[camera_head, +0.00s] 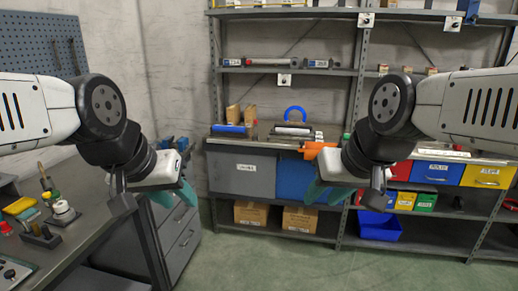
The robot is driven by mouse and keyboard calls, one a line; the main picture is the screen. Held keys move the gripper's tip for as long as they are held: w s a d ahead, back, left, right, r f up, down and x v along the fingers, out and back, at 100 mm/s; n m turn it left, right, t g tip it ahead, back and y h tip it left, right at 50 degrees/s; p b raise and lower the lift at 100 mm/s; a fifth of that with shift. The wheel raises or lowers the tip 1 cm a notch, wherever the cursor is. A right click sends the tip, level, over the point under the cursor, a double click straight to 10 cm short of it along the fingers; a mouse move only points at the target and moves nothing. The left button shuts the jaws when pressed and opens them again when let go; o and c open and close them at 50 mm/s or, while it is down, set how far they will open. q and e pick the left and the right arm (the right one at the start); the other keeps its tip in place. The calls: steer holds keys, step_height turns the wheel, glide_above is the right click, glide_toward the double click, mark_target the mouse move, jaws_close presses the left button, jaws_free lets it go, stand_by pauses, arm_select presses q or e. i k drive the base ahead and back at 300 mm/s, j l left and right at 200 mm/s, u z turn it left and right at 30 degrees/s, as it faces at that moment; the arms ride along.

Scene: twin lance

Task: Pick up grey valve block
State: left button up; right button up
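I cannot tell for sure which thing is the grey valve block. A small dark grey block (42,236) lies on the bench at the lower left, beside a white round-topped fitting (62,211). My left gripper (174,195) hangs right of the bench, with teal fingers apart and nothing seen between them. My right gripper (327,192) is in front of the shelving, its teal fingers also apart with nothing seen between them. Both grippers are clear of the bench things.
The workbench (90,247) also bears a yellow sponge-like thing (19,206). A blue crate (380,226) sits low. The floor in front is clear.

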mark_target(295, 62)
steer(key=i+l, duration=0.45)
steer(key=l, duration=0.3)
steer(key=i+l, duration=0.45)
steer(key=l, duration=0.3)
steer(key=i+u, duration=0.1)
steer(key=i, duration=0.15)
